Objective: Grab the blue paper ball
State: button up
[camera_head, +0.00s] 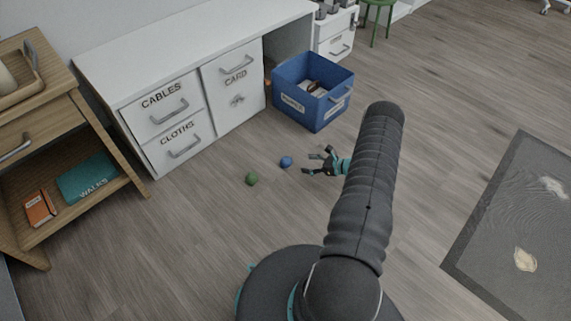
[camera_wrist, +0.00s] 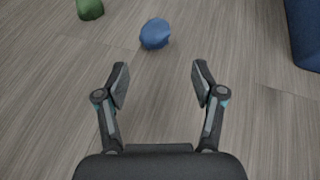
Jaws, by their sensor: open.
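The blue paper ball (camera_head: 286,162) lies on the wooden floor in front of the white desk. In the wrist view the blue ball (camera_wrist: 156,34) is ahead of my fingertips, roughly centred between them and apart from them. My gripper (camera_head: 318,161) is open and empty, just to the right of the ball in the head view. Its two spread fingers also show in the wrist view (camera_wrist: 159,84).
A blue bin (camera_head: 310,112) stands behind. The white desk (camera_head: 180,62) and a wooden shelf (camera_head: 98,215) are left. Floor around the balls is clear.

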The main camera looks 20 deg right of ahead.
aim_at(286, 162)
jog(key=x, duration=0.6)
jog(key=shift+a+r+x, duration=0.1)
jog(key=shift+x, duration=1.25)
jog(key=shift+a+r+x, duration=0.1)
jog(key=shift+a+x, duration=0.05)
jog(key=shift+x, duration=1.2)
jog(key=shift+s, duration=0.1)
jog(key=c, duration=1)
